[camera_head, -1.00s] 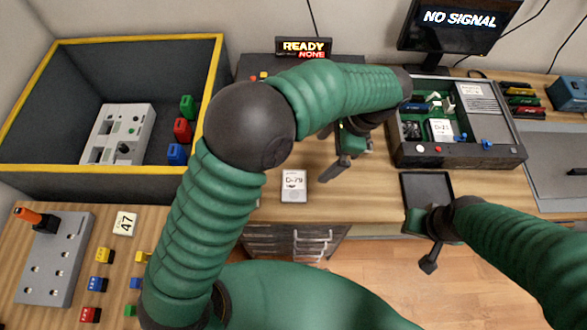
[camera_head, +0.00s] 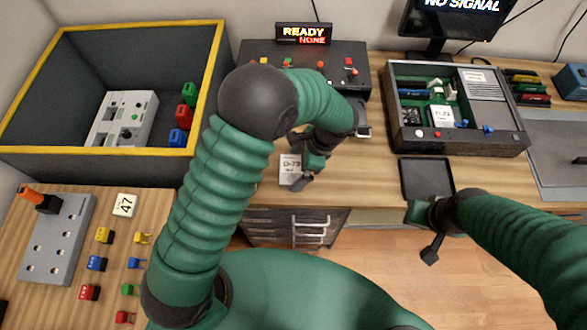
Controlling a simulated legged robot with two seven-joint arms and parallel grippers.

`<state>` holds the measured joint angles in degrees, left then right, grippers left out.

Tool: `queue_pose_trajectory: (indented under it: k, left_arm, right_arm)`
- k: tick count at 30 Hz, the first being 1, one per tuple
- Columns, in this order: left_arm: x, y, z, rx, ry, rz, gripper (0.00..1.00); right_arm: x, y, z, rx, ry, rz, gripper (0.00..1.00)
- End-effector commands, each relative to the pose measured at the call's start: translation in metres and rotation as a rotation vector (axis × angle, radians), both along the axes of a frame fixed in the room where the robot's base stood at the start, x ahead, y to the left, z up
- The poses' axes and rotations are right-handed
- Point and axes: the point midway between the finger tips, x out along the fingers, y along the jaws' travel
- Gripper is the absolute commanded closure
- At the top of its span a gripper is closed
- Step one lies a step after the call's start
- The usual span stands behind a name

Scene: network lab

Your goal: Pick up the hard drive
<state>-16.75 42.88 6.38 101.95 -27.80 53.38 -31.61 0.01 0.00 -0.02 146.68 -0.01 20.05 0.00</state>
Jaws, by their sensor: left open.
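A hard drive (camera_head: 288,168) with a white label reading "D-79" lies flat on the wooden table, left of the open computer case. My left gripper (camera_head: 303,165) is open above it and hides its right side. I cannot tell whether the fingers touch the drive. A second labelled unit (camera_head: 442,116) sits inside the computer case. My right gripper (camera_head: 428,235) hangs at the table's front edge, just below a dark tray, with its fingers apart and nothing between them.
The open computer case (camera_head: 480,143) stands at right behind the dark tray (camera_head: 427,179). A console with a READY sign (camera_head: 303,34) stands at the back. A yellow-rimmed bin (camera_head: 110,152) is at left. Bare table lies between the drive and the tray.

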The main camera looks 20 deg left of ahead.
Motion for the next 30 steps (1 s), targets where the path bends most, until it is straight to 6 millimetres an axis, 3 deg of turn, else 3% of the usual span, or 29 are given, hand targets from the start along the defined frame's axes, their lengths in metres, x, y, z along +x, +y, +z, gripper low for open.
queue_pose_trajectory:
  k: [2, 16, 30]
  left_arm:
    - [0.000, -0.001, 0.000, -0.003, 0.000, -0.002, 0.00]
    - [0.000, 0.000, 0.000, -0.002, 0.000, -0.001, 0.60]
    - [0.000, -0.001, 0.011, -0.003, -0.001, 0.000, 0.60]
  right_arm:
    - [0.000, 0.000, 0.000, 0.000, 0.000, 0.000, 0.72]
    - [0.000, 0.000, 0.000, 0.000, 0.000, 0.000, 0.72]
    - [0.000, 0.000, 0.012, 0.000, 0.000, 0.000, 0.72]
